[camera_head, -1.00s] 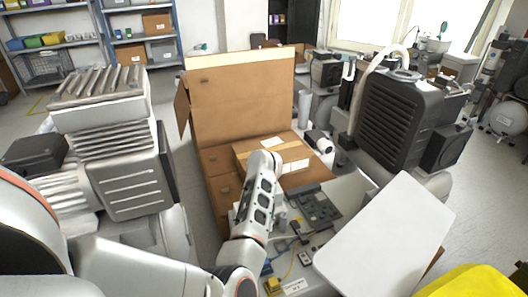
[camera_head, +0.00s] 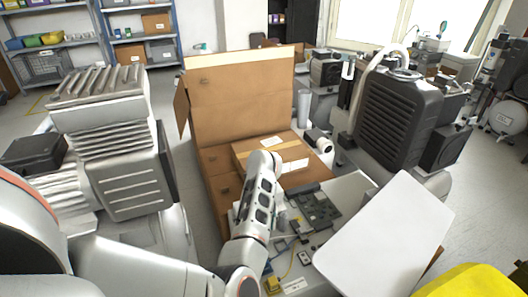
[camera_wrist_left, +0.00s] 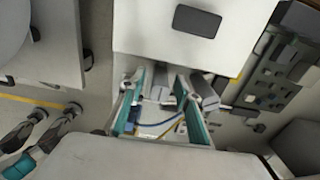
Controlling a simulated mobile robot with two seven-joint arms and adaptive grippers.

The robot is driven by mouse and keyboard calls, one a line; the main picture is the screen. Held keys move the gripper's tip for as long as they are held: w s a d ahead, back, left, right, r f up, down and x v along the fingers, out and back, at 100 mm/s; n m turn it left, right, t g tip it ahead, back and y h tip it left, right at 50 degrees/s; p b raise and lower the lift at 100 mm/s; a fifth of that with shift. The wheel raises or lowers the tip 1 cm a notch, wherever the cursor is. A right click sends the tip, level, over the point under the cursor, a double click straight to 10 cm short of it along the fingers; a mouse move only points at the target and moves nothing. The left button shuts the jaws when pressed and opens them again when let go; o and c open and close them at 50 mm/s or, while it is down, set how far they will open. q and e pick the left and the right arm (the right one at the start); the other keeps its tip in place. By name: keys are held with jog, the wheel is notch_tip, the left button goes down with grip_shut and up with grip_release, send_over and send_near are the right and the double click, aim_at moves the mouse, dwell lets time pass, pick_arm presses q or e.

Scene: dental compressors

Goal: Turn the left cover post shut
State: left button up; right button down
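In the head view, an open equipment box lies low in the centre, with a green circuit board (camera_head: 314,208), wiring and a yellow part (camera_head: 273,285). A large white panel (camera_head: 385,240) lies tilted at its right. My left arm reaches over the box, and its links hide the gripper there. In the left wrist view, my left gripper (camera_wrist_left: 163,105) has two teal-lined fingers apart, with blue and yellow wires visible between and beyond them. A pale block with a dark rectangle (camera_wrist_left: 197,21) is just ahead. I cannot make out the left cover post. My right gripper is not seen.
An open cardboard box (camera_head: 242,95) stands behind the work area. A grey ribbed compressor (camera_head: 110,140) is at the left and a black finned one (camera_head: 398,118) at the right. A yellow object (camera_head: 468,283) is at the lower right corner. Shelves (camera_head: 145,35) stand far back.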

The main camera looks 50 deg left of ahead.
pick_arm(q)
jog(key=shift+r, duration=0.2)
notch_tip(320, 180, up, 12)
jog(key=shift+f, duration=0.15)
dwell(0.7)
